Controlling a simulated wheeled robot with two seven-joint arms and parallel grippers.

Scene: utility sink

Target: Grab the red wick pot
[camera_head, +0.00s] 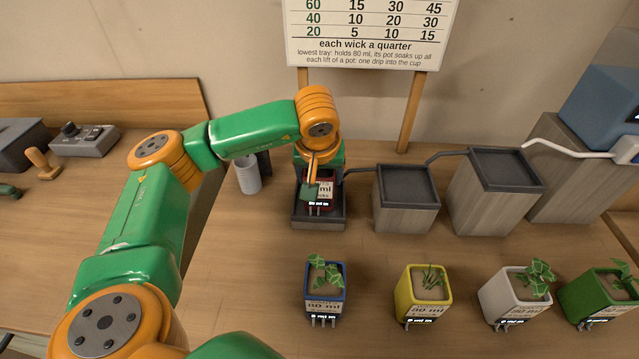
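The red wick pot (328,203) stands in the lowest dark tray (299,219), below the end of my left arm. Only part of its red side and its white label show. My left gripper (313,182) is at the top of the red pot, pointing down. The wrist and gripper cover much of the pot and its plant. I cannot tell whether the fingers are closed on it. My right gripper is not in view.
Blue (325,291), yellow (423,294), white (513,295) and green (600,296) pots stand in front. Taller tray blocks (406,203) (494,195) rise to the right. A grey cup (247,175) stands left of the lowest tray. A sign (370,30) stands behind.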

